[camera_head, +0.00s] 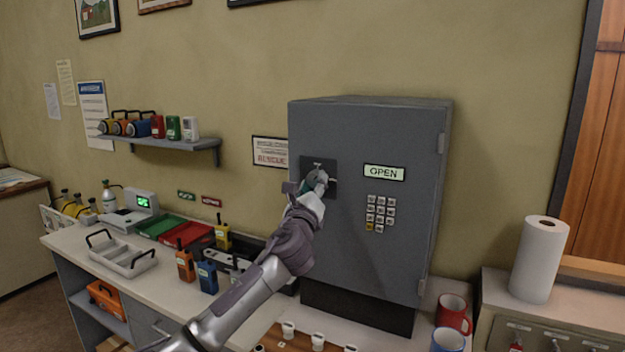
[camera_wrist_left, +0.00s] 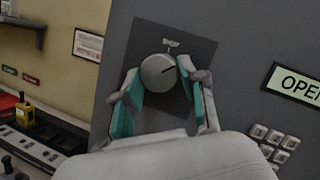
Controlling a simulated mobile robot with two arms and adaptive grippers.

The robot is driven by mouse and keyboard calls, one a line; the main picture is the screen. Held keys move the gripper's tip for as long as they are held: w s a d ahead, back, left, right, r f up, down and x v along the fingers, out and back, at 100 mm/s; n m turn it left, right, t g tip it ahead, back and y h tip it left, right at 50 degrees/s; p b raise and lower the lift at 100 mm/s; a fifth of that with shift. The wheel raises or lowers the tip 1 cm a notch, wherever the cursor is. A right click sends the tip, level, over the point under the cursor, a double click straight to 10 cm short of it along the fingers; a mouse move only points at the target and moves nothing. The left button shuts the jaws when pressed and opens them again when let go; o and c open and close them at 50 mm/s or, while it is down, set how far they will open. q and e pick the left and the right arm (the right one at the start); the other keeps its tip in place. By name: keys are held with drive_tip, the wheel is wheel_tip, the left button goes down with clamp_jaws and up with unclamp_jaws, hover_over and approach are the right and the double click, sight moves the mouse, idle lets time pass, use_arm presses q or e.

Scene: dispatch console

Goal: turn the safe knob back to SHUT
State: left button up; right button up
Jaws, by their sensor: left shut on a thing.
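The grey safe (camera_head: 345,240) stands on the counter with its door closed flat. Its display (camera_head: 384,172) reads OPEN, and part of it shows in the left wrist view (camera_wrist_left: 298,84). The round silver knob (camera_wrist_left: 158,73) sits on a dark square plate (camera_wrist_left: 200,48). Its dark pointer line points right and slightly up, away from the small label above it. My left gripper (camera_head: 316,182) is at the knob, shut on it, with a teal-padded finger on each side in the left wrist view (camera_wrist_left: 160,90). In the head view the gripper mostly hides the knob. My right gripper is not in view.
A keypad (camera_head: 381,213) is right of the knob. Radios (camera_head: 186,262) and trays (camera_head: 187,234) stand on the counter to the left. Red and blue mugs (camera_head: 453,312) and a paper roll (camera_head: 539,260) are at the right. A shelf (camera_head: 170,142) hangs left of the safe.

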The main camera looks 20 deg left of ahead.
use_arm(q)
drive_tip(key=n+p, duration=0.1)
drive_tip(key=n, duration=0.1)
drive_tip(key=n+g+y, duration=0.1)
drive_tip(key=n+p, duration=0.1)
drive_tip(key=n, duration=0.1)
drive_tip(key=shift+d+r+n+g+y+p, duration=0.15)
drive_tip(key=shift+r+n+g+y+p, duration=0.1)
drive_tip(key=shift+n+g+y+p, duration=0.05)
drive_tip(key=n+g+p, duration=0.1)
drive_tip(key=n+p, duration=0.1)
drive_tip(key=n, duration=0.2)
drive_tip(key=shift+p, duration=0.3)
drive_tip(key=shift+n+g, duration=0.3)
drive_tip(key=shift+n, duration=0.1)
drive_tip(key=o, duration=1.1)
drive_tip(key=shift+o, duration=0.2)
drive_tip(key=shift+s, duration=0.15)
drive_tip(key=v, duration=1.1)
drive_tip(key=shift+s+d, duration=0.2)
drive_tip(key=shift+s, duration=0.1)
